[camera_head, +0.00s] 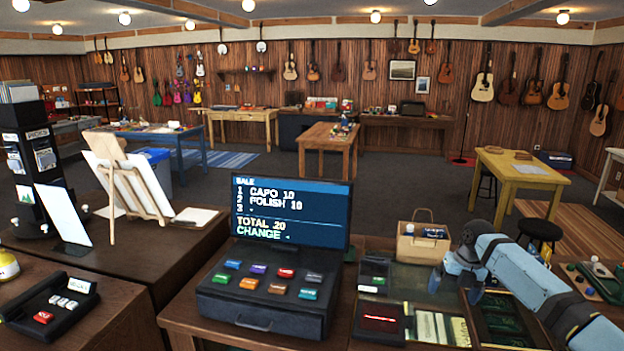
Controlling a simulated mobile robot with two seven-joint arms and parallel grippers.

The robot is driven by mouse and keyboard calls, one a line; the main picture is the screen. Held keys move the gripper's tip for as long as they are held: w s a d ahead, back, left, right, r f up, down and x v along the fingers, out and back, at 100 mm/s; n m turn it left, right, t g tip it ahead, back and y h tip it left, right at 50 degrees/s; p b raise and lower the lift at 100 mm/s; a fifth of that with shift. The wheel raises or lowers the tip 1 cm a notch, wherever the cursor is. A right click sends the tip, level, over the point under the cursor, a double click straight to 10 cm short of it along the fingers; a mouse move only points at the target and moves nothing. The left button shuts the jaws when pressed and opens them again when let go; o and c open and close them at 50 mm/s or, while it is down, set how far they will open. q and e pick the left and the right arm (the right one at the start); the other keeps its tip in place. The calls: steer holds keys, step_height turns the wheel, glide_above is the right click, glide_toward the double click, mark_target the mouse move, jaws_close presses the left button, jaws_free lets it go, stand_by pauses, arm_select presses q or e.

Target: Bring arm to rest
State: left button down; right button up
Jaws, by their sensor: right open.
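My right arm, pale blue with dark joints, comes in from the lower right of the head view. Its gripper (455,287) is open, with its fingers pointing down and apart above the counter. I see nothing between the fingers. It hangs over the right part of the counter, in front of a tan paper bag (423,247) and above the compartments of a cash drawer. My left gripper is not in view.
A cash register (262,305) with a lit sale screen (291,212) stands left of the gripper. A small card device (374,275) and a dark tray with a red pen (379,319) lie between them. A black display rack (45,165) stands far left.

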steer(key=s+a+f+m+t+y, duration=0.2)
steer(key=s+f+y, duration=0.1)
steer(key=s+y, duration=0.3)
steer(key=w+d+r+m+t+h, duration=0.3)
steer(key=w+d+m+t+h, duration=0.45)
steer(key=m, duration=0.85)
steer(key=w+d+r+m+t+h, duration=0.3)
steer(key=w+d+r+m+t, duration=0.15)
steer(key=r+m+t, duration=0.6)
steer(key=s+a+f+g+y, duration=0.1)
steer(key=s+a+f+g, duration=0.1)
steer(key=s+a+f, duration=0.5)
steer(key=s+a+f+m+g+y, duration=0.1)
steer(key=s+a+f+g, duration=0.1)
steer(key=s+f, duration=0.5)
steer(key=s+a+f+g+y, duration=0.15)
steer(key=s+a+f, duration=0.3)
steer(key=f, duration=0.55)
steer(key=s+a+f+g, duration=0.1)
steer(key=s+a+f, duration=0.2)
steer(key=s, duration=0.7)
steer(key=s+a+f+g+y, duration=0.1)
steer(key=s+a+f, duration=0.2)
steer(key=s, duration=0.7)
steer(key=s+a+f+m+g, duration=0.1)
steer(key=s+a, duration=0.4)
steer(key=s, duration=0.5)
steer(key=shift+a+f+g+y, duration=0.3)
steer(key=shift+f+g+y, duration=0.15)
steer(key=shift+f, duration=0.45)
